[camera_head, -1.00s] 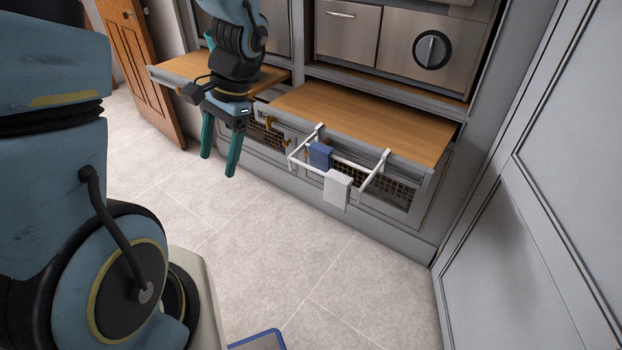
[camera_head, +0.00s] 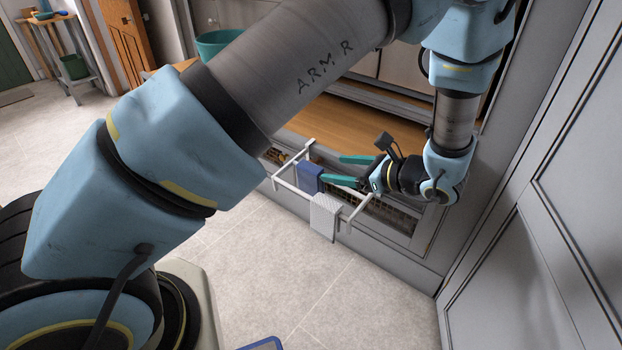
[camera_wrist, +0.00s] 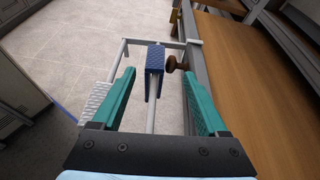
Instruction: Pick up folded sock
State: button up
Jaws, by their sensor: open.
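A small folded blue cloth (camera_head: 309,178), which looks like the folded sock, hangs over a rail of the white rack (camera_head: 286,181) on the bench front. It also shows in the wrist view (camera_wrist: 155,60), hanging on both sides of the rail. A white textured cloth (camera_head: 325,214) hangs on the outer rail; it shows at the left in the wrist view (camera_wrist: 94,99). My gripper (camera_head: 334,170) is open, with teal fingers pointing left toward the blue cloth. In the wrist view, the blue cloth lies between and beyond the fingertips (camera_wrist: 159,75). Nothing is held.
The wooden bench top (camera_head: 345,125) lies behind the rack. A brown knob (camera_wrist: 173,64) sits on the bench front close to the blue cloth. A teal bucket (camera_head: 221,42) stands at the back. A grey panelled door (camera_head: 530,240) is at the right.

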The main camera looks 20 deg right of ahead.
aim_at(319, 171)
jog(key=x, duration=0.2)
jog(key=p+x, duration=0.1)
jog(key=x, duration=0.2)
jog(key=f+x, duration=0.1)
jog(key=x, duration=0.1)
jog(key=shift+s+a+p, duration=0.2)
jog(key=shift+a+p, duration=0.1)
jog(key=shift+a, duration=0.05)
grip_shut()
dwell(0.3)
